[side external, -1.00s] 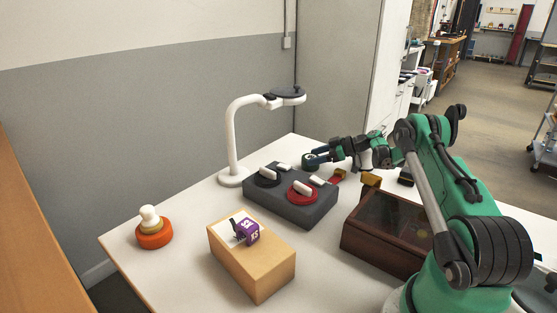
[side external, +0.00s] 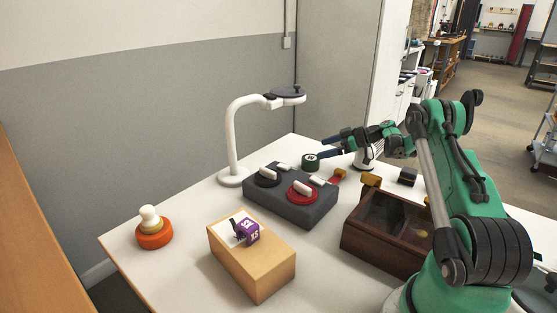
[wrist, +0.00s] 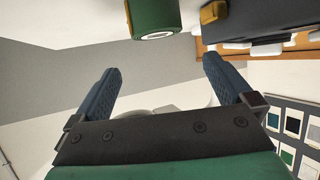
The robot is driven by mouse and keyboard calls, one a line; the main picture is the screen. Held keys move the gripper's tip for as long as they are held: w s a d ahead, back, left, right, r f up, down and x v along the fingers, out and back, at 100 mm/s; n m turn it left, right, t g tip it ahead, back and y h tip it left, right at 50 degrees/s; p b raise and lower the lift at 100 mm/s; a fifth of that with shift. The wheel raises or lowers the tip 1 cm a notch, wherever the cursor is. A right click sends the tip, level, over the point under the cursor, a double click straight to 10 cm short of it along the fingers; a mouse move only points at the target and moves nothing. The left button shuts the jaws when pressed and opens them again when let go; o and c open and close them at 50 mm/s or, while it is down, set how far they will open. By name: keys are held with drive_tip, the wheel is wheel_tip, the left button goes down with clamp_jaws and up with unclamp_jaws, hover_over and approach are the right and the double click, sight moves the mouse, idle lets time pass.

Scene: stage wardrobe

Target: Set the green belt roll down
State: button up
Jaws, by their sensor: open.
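The green belt roll (side external: 311,162) is a short dark green cylinder with a pale label on top. It stands upright on the white table, just behind the dark grey box. In the wrist view, the roll (wrist: 153,18) shows at the top edge, beyond my fingertips and apart from them. My gripper (side external: 322,147) is open and empty, just right of the roll. Its two blue fingers are spread wide in the wrist view (wrist: 161,68).
The dark grey box (side external: 292,208) with red and black discs and white handles is in front of the roll. A white lamp-like stand (side external: 232,140) rises to the left. A brown compartment box (side external: 380,240), a wooden block (side external: 252,270) and an orange-based object (side external: 154,234) stand nearer.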

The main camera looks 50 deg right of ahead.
drive_tip(key=w+a+r+m+g+h, duration=0.1)
drive_tip(key=a+r+g, duration=0.1)
drive_tip(key=a+r, duration=0.55)
drive_tip(key=w+a+r+m+g, duration=0.15)
drive_tip(key=a+r, duration=0.25)
drive_tip(key=a, duration=0.7)
drive_tip(key=s+a+f+m+g+h, duration=0.1)
drive_tip(key=s+a+f+m+h, duration=0.1)
drive_tip(key=s+a, duration=1)
drive_tip(key=shift+s+a+f+h, duration=0.3)
drive_tip(key=shift+s+a+h, duration=0.1)
drive_tip(key=shift+a+h, duration=0.6)
